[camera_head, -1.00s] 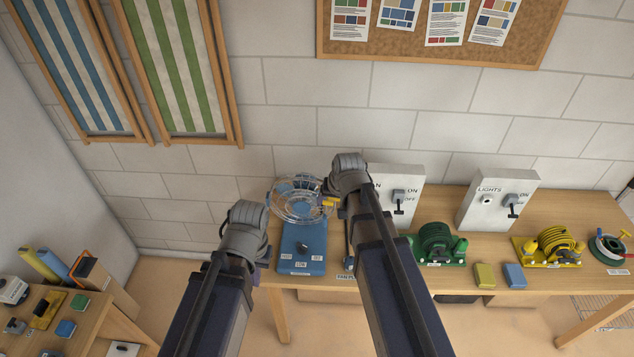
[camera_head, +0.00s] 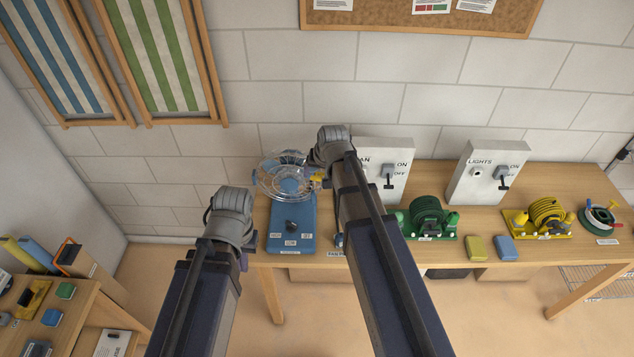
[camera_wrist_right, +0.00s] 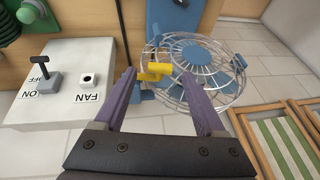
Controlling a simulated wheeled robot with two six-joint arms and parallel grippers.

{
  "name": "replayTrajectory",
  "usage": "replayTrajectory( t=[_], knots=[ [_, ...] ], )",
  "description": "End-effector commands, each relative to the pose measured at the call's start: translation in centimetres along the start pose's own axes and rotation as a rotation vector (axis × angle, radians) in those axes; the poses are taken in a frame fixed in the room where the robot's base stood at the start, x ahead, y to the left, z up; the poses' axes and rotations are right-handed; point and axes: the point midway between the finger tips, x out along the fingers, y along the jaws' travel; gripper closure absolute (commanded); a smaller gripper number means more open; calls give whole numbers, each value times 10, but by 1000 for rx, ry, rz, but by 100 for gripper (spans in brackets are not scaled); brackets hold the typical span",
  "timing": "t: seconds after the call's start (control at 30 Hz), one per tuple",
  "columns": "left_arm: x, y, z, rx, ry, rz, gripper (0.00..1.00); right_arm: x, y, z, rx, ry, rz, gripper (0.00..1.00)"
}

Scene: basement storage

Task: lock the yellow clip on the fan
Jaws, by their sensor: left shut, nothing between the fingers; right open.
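The fan has a blue base (camera_head: 291,232) and a round wire cage (camera_head: 278,178) at the left end of the wooden table. Its cage also shows in the right wrist view (camera_wrist_right: 207,72). The yellow clip (camera_head: 317,179) sits at the cage's right rim. My right gripper (camera_wrist_right: 157,73) is open, its two fingers on either side of the yellow clip (camera_wrist_right: 155,71); contact cannot be told. In the head view its fingers are mostly hidden behind my wrist. My left gripper (camera_head: 243,262) is shut and empty, mostly hidden by its wrist, left of the fan base.
The white FAN switch box (camera_head: 385,160) stands close right of the fan. A green reel (camera_head: 426,215), a LIGHTS box (camera_head: 485,172) and a yellow reel (camera_head: 545,215) stand further right. Yellow (camera_head: 475,247) and blue blocks (camera_head: 504,248) lie at the table's front.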

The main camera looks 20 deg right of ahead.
Motion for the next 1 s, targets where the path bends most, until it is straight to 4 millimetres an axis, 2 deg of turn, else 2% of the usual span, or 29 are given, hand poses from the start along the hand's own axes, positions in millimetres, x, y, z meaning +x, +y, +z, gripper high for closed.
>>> replayTrajectory(
  t=[0.03, 0.13, 0.47, 1.0],
  knots=[
    [12, 1, -1, 0, 0, 0, 100, 13, 1, 1, 0, 0, 0, 28],
    [19, 2, -1, -1, 1, 0, 100, 20, 0, 1, 0, 0, 0, 28],
    [20, 2, -1, -1, 1, 0, 100, 22, 0, 0, 0, 0, 0, 28],
    [20, 2, -1, -1, 1, 0, 100, 22, 0, 0, 0, 0, 0, 86]
  ],
)
